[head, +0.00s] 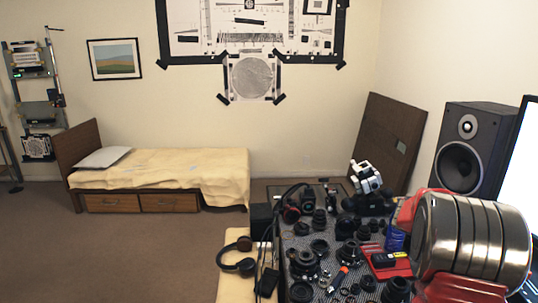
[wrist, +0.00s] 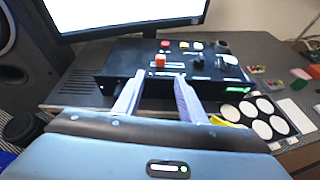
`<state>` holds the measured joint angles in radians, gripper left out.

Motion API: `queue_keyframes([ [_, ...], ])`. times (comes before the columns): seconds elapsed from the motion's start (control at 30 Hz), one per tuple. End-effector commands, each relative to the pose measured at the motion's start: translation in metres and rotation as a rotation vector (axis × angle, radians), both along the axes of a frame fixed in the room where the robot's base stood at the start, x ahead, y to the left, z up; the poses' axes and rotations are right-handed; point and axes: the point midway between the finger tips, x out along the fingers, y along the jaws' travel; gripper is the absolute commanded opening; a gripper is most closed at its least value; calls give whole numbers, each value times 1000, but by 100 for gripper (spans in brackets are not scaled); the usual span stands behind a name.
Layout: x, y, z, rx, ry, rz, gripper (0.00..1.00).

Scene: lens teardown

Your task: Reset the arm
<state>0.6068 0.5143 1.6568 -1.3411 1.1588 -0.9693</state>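My gripper (wrist: 157,92) shows in the wrist view with its two pale fingers apart and nothing visible between them. It points toward a black control box (wrist: 205,70) with red, white and yellow buttons on top, and the fingertips overlap the box's front in the picture. I cannot tell whether they touch it. The fingers cannot be made out in the head view. A large silver ribbed cylinder with red parts fills the right of the head view and hides part of the table.
A dark mat (head: 328,250) holds many lens parts; headphones (head: 238,257) lie left of it. A speaker (head: 470,148) and monitor (head: 525,155) stand at right. The wrist view shows a tray of white discs (wrist: 262,118) right of the box. Open carpet (head: 120,250) lies before the bed.

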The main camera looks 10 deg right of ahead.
Motion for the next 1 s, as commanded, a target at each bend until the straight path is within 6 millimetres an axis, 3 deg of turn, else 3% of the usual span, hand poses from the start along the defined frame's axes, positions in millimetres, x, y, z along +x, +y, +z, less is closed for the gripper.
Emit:
queue_keyframes([
  [0.2,-17,29,-50,77,-199,-145,38],
  [0.37,-32,65,-69,132,-357,-268,38],
  [0.6,-41,138,-73,211,-606,-447,38],
  [1.0,-48,266,-58,353,-945,-697,38],
])
